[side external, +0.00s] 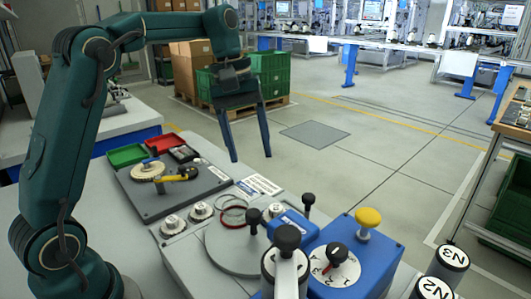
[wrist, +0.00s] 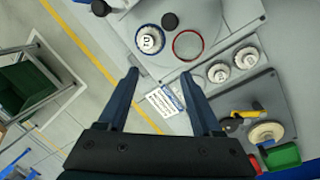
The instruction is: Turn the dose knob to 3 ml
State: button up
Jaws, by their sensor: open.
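The dose knob (side external: 337,254) has a black grip and a red pointer on a white numbered dial (side external: 345,272), set on top of a blue box (side external: 385,245) at the front right in the side view. Some numerals show on the dial, but I cannot tell which one the pointer marks. I cannot make the knob out in the wrist view. My gripper (side external: 250,157) is open and empty, pointing down, high above the table and well behind and left of the knob. In the wrist view its two fingers (wrist: 160,75) are spread, with nothing between them.
A yellow mushroom button (side external: 368,217) stands on the same blue box, behind the knob. Black-knobbed levers (side external: 287,238) stand left of it. White cylinders labelled N2 and N3 (side external: 453,257) stand to the right. A grey board (side external: 170,195) holds a yellow-handled tool.

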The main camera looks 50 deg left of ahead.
jog(key=s+a+m+g+y, duration=0.1)
jog(key=s+a+m, duration=0.2)
jog(key=a+m, duration=0.5)
jog(key=shift+f+m, duration=0.2)
jog(key=shift+m, duration=3.2)
